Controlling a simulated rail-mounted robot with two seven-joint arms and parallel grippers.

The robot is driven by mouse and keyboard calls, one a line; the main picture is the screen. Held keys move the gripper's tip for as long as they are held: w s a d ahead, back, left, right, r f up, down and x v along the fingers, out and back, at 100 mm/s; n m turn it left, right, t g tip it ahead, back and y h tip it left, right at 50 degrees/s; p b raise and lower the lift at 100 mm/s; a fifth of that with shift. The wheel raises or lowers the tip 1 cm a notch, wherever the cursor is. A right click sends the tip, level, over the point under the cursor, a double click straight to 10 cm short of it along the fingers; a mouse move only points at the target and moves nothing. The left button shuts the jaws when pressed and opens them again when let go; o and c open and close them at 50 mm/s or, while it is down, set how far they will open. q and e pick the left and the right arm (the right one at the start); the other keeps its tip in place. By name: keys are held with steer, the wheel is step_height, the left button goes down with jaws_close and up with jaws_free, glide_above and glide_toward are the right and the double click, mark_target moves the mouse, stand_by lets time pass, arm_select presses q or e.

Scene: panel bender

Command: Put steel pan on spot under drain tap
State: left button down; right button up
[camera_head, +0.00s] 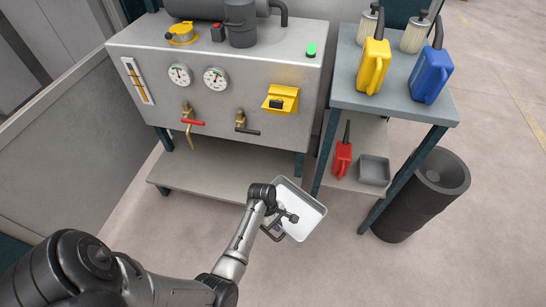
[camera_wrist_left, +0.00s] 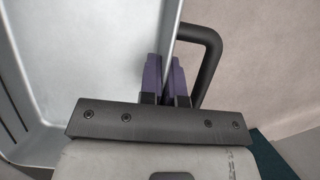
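The steel pan (camera_head: 306,218) is a shallow rectangular tray with a dark handle, held out tilted in front of the machine's right end. My left gripper (camera_head: 279,219) is at its near left side. In the left wrist view, the purple fingers (camera_wrist_left: 166,82) are shut on the pan's side wall, beside the dark handle (camera_wrist_left: 212,55); the pan's inside (camera_wrist_left: 75,60) fills the left. A brass tap with a red lever (camera_head: 192,122) sits low on the machine front, its spout pointing down over the low shelf (camera_head: 205,172). A second tap has a black lever (camera_head: 243,126). My right gripper is not in view.
The low shelf under the taps looks bare. To the right stands a bench (camera_head: 405,103) with yellow (camera_head: 373,66) and blue (camera_head: 431,75) cans; its lower shelf holds a red can (camera_head: 342,158) and grey tray (camera_head: 374,170). A dark bin (camera_head: 425,195) stands beside it.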

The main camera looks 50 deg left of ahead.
arm_select(q)
steer(key=d+r+m+g+y, duration=0.1)
steer(key=d+r+m, duration=0.2)
steer(key=r, duration=1.2)
steer(key=d+r+m+g+y, duration=0.2)
steer(key=d+r+m, duration=0.2)
steer(key=r+m, duration=0.6)
steer(key=d+r+m+g+y, duration=0.1)
steer(key=d+r+m, duration=0.3)
steer(key=r, duration=1.7)
steer(key=m+g, duration=0.1)
steer(key=m, duration=0.1)
steer(key=shift+w+d+r+m+y, duration=0.2)
steer(key=shift+r+m+y, duration=0.1)
steer(key=shift+m, duration=0.1)
steer(key=shift+a, duration=0.1)
